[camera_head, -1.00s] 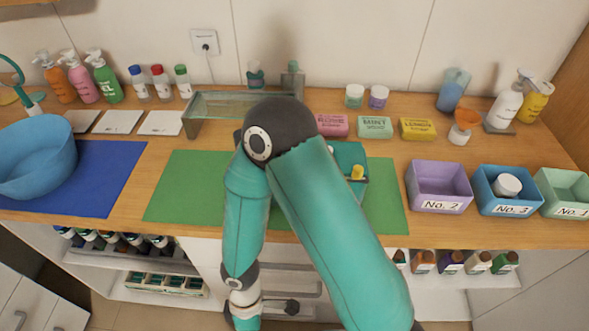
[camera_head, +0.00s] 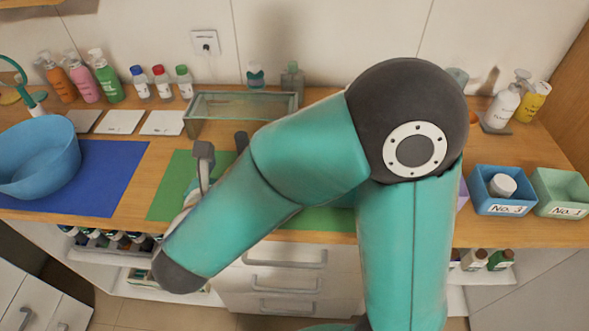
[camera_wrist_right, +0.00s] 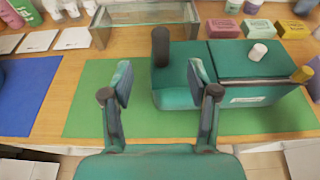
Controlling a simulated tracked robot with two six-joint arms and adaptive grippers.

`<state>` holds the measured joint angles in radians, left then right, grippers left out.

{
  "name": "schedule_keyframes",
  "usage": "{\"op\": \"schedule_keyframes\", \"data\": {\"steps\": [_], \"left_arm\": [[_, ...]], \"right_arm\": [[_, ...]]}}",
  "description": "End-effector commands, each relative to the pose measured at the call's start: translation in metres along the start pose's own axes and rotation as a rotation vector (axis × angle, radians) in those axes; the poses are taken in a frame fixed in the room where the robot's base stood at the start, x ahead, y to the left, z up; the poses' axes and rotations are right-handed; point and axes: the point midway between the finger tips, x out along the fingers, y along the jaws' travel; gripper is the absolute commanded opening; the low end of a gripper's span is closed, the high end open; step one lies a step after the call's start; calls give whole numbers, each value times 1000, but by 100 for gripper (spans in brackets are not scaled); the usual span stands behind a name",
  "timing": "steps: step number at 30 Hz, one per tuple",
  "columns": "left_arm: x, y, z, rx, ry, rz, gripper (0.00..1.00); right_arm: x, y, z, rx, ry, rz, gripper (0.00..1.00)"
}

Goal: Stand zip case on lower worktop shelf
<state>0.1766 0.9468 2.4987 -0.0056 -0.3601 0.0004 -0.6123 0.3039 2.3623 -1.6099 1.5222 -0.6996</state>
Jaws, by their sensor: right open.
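A teal case with a white label (camera_wrist_right: 248,98) sits on the green mat in the right wrist view. A dark upright cylinder (camera_wrist_right: 160,47) stands at its left end. A white-capped item shows on its top and a yellow one at its right end. My right gripper (camera_wrist_right: 160,80) is open and empty, with its fingers in front of the case's left part. In the head view my right gripper (camera_head: 222,150) is above the green mat, and my arm hides the case. The lower shelf (camera_head: 125,291) shows below the worktop at left. My left gripper is not in view.
A glass-sided tray (camera_head: 240,105) stands behind the green mat (camera_head: 172,190). A blue bowl (camera_head: 38,155) is on the blue mat at left. Bins (camera_head: 503,205) stand at right. Several bottles and holders occupy the lower shelves. The blue mat's right part is clear.

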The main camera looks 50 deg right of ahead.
Motion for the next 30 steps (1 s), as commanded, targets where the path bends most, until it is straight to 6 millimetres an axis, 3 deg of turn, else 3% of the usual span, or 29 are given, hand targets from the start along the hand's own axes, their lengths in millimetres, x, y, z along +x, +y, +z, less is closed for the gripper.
{"op": "schedule_keyframes", "data": {"steps": [3, 9, 17, 25, 30], "left_arm": [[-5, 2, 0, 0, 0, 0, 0], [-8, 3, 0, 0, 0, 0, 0], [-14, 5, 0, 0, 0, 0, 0], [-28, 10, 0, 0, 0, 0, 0], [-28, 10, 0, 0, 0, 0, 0]], "right_arm": [[27, -2, 0, -1, 3, -8, 60], [57, -1, -1, -2, 4, -3, 60], [73, -1, 2, 0, 4, -3, 60], [109, 0, 4, 0, 5, -2, 60], [116, 1, 2, -1, 4, 1, 60]]}}
